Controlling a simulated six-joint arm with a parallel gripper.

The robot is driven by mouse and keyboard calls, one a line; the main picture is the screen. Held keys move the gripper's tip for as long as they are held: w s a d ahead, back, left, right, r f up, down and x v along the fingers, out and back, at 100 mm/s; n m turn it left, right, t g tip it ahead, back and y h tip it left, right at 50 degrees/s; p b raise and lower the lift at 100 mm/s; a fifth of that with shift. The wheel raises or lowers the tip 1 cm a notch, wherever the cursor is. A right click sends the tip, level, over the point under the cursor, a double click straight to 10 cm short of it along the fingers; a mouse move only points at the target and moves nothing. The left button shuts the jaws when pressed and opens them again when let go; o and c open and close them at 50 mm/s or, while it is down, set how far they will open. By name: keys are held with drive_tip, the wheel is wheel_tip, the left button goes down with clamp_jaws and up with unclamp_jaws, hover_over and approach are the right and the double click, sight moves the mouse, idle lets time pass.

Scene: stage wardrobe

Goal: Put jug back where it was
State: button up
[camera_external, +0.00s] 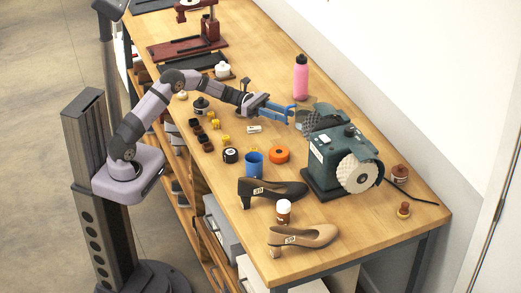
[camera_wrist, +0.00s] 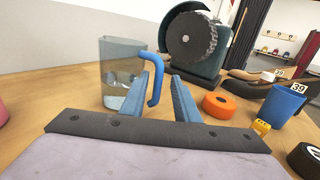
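The jug (camera_wrist: 116,75) is clear grey with a blue handle (camera_wrist: 154,82) and stands upright on the bench, left of the grinder in the wrist view. In the external view I cannot make it out clearly near the grinder's dark wheel. My gripper (camera_external: 292,110) reaches low over the bench from the left. In the wrist view its two blue fingers (camera_wrist: 162,82) are apart, with the jug's handle in the gap between them. The handle is nearer the left finger; I cannot tell whether they touch.
The green grinder (camera_external: 342,155) stands close on the right, with a dark wheel (camera_wrist: 192,38). A pink bottle (camera_external: 301,77) stands behind. An orange roll (camera_external: 279,155), a blue cup (camera_external: 253,163) and shoes (camera_external: 270,191) lie towards the front. Small pots and yellow pieces lie left of my gripper.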

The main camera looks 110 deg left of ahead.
drive_tip(key=s, duration=0.3)
drive_tip(key=s+a, duration=0.1)
drive_tip(key=s, duration=0.3)
drive_tip(key=s+a+p, duration=0.1)
drive_tip(key=s, duration=0.2)
drive_tip(key=shift+s, duration=0.25)
